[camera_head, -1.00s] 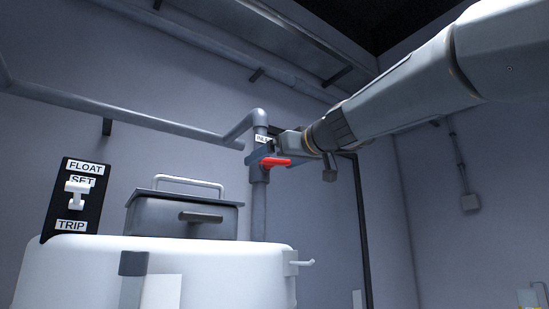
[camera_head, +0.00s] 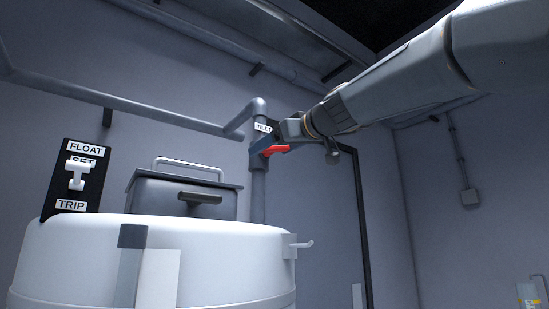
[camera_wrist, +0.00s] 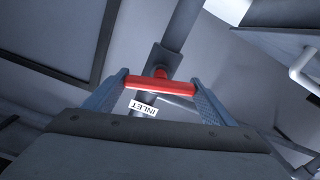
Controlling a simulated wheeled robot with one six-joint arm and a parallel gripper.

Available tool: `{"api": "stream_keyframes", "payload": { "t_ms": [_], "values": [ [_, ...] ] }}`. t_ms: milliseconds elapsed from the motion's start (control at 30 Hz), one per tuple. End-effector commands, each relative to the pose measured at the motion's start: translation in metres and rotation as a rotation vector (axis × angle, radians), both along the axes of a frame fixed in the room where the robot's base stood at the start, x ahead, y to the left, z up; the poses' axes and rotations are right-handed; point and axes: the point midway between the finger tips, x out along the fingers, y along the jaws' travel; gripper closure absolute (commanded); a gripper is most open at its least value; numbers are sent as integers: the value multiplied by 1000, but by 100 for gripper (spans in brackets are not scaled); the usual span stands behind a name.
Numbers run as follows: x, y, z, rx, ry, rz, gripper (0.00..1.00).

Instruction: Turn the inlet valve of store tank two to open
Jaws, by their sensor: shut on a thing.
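The inlet valve has a red handle (camera_head: 276,149) on a grey vertical pipe (camera_head: 258,195), beside a white INLET label (camera_head: 263,127). My gripper (camera_head: 264,144) is at the valve, its blue-grey fingers by the red handle. In the wrist view the red handle (camera_wrist: 160,85) spans between the two fingertips of my gripper (camera_wrist: 160,88), and the jaws are shut on it. The valve body (camera_wrist: 160,62) shows just beyond the handle, and the INLET label (camera_wrist: 143,108) shows below it. No tank number is readable.
A black FLOAT/TRIP plate (camera_head: 88,190) with a white lever is at left. A horizontal pipe (camera_head: 120,102) runs along the wall to the valve pipe.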

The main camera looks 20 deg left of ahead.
Motion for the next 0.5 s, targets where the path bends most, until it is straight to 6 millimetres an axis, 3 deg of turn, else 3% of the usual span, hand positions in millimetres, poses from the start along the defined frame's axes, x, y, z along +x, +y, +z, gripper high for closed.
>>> {"api": "stream_keyframes", "payload": {
  "t_ms": [500],
  "values": [
    [0,1,-4,-288,-344,0,44]
  ]
}}
